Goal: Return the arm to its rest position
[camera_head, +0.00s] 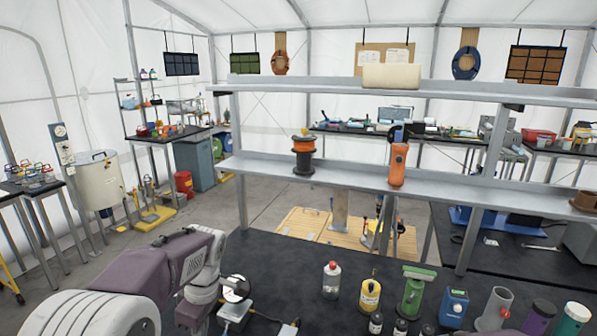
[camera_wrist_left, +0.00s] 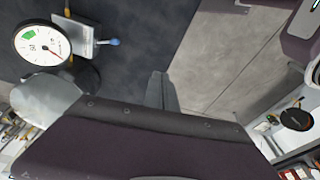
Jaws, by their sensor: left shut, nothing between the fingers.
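My left arm comes in from the left in the head view, its purple-grey link raised over the near left of the dark bench. Its hand is not clearly visible there. In the left wrist view my left gripper (camera_wrist_left: 160,92) shows as narrow grey fingers close together, shut and empty, above the bench edge and grey floor. A round dial gauge (camera_wrist_left: 42,43) lies to the left of the fingers, apart from them. The gauge also shows in the head view (camera_head: 235,289), just right of my arm. My right gripper is not in view.
Several bottles, including a yellow one (camera_head: 369,296) and a green one (camera_head: 412,297), stand along the dark bench (camera_head: 290,262). A grey shelf (camera_head: 262,169) above it holds an orange-and-black spool (camera_head: 303,154) and an orange bottle (camera_head: 398,163). The bench left of the clear bottle (camera_head: 331,281) has free room.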

